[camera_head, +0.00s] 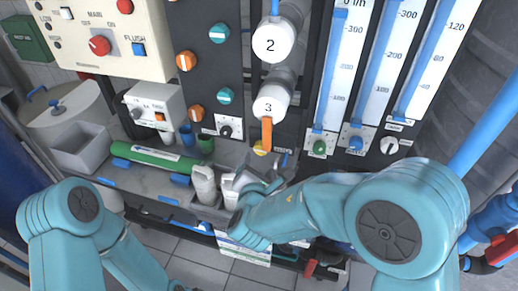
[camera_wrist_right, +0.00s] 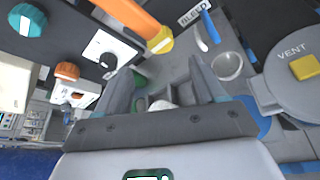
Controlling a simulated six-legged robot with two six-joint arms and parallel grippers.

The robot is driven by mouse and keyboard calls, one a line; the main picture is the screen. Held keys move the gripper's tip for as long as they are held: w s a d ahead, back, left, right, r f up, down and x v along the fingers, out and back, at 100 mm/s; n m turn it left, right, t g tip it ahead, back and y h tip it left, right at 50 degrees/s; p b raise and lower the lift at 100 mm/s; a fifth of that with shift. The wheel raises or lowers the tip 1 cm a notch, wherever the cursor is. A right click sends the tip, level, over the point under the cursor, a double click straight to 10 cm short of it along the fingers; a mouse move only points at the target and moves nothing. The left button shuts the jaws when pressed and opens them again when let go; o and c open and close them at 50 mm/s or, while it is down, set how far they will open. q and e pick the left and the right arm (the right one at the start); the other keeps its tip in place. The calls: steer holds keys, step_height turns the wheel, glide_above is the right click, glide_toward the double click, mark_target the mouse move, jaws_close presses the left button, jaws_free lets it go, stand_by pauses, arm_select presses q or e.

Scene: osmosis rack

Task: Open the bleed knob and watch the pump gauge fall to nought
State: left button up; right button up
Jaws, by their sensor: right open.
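A BLEED label (camera_wrist_right: 195,12) shows at the top of the right wrist view. Beside it is a yellow round piece (camera_wrist_right: 160,41) by the end of an orange bar (camera_wrist_right: 128,17); I cannot tell whether it is the bleed knob. In the head view the orange bar (camera_head: 266,134) hangs below the cylinder marked 3, with the yellow piece (camera_head: 260,148) at its lower end. My right gripper (camera_head: 263,178) is just below it, open and apart from it; its spread fingers (camera_wrist_right: 162,88) show in the wrist view. No pump gauge can be made out. My left gripper is out of frame.
White jugs (camera_head: 204,184) stand on the bench beside my right gripper. A green cylinder (camera_head: 150,158) lies to the left. A black knob on a white plate (camera_head: 228,128) is up left. A grey VENT disc (camera_wrist_right: 292,75) is right in the wrist view. Tall blue-filled scales stand behind.

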mark_target(260, 151)
steer(key=p+x, duration=0.1)
steer(key=x, duration=0.7)
steer(key=shift+d, duration=0.1)
steer(key=shift+w, duration=0.25)
steer(key=shift+d, duration=0.1)
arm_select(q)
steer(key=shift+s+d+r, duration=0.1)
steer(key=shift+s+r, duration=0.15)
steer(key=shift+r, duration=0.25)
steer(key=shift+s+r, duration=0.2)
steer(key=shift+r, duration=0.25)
arm_select(e)
steer(key=shift+w, duration=0.1)
steer(key=shift+c, duration=0.6)
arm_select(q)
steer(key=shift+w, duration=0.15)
arm_select(e)
steer(key=c, duration=0.9)
